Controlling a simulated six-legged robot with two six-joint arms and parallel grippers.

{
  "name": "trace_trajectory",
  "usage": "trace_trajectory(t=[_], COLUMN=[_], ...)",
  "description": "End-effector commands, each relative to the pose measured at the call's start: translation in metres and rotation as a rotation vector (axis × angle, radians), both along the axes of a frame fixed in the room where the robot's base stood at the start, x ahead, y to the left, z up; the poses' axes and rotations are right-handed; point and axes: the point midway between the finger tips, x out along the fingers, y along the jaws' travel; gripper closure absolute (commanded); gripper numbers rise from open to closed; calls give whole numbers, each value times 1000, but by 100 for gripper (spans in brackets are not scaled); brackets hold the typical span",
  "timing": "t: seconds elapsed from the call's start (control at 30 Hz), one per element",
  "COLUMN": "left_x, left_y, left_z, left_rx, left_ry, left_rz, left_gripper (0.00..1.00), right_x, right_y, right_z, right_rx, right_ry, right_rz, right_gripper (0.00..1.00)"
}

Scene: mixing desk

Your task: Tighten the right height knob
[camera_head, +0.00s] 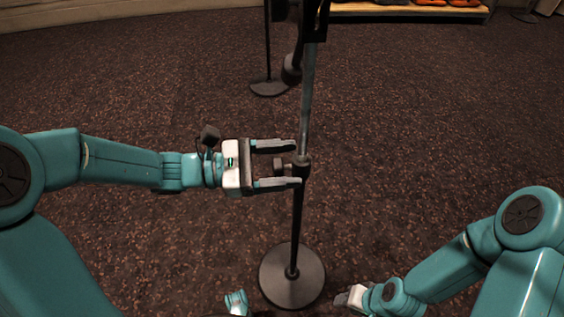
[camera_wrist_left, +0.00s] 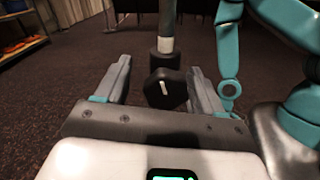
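The height knob (camera_head: 279,164) is a small dark knob on the collar of the near stand (camera_head: 298,212), a thin upright pole on a round black base. My left gripper (camera_head: 296,164) reaches in from the left, with one finger above and one below the knob in the head view. In the left wrist view the knob (camera_wrist_left: 165,88), dark with a white mark, sits between the open fingers, closer to the right one. A gap shows on its left side. My right gripper (camera_head: 347,298) is low at the bottom, away from the stand; its finger opening is unclear.
A second stand with a round base (camera_head: 269,88) is behind the near one. A dark part (camera_head: 291,70) hangs beside the near pole higher up. A wooden shelf (camera_head: 400,10) with orange items is at the back.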

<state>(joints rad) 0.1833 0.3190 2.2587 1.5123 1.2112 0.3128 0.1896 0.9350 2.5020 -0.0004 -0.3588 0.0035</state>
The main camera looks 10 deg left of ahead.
Motion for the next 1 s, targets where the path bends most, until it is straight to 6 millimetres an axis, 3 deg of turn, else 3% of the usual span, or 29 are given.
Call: trace_trajectory(t=[0.43,0.57,1.0], left_x=[-1,-2,-36], left_y=[0,10,112], left_z=[0,1,3], left_rx=[-1,-1,0], left_ry=[2,2,3], left_rz=[-1,3,6], left_gripper=[31,31,31], right_x=[0,-1,-6], right_y=[0,1,6], right_z=[0,4,30], right_rx=[0,0,4], right_ry=[1,1,10], right_rz=[1,3,24], right_gripper=[57,57,57])
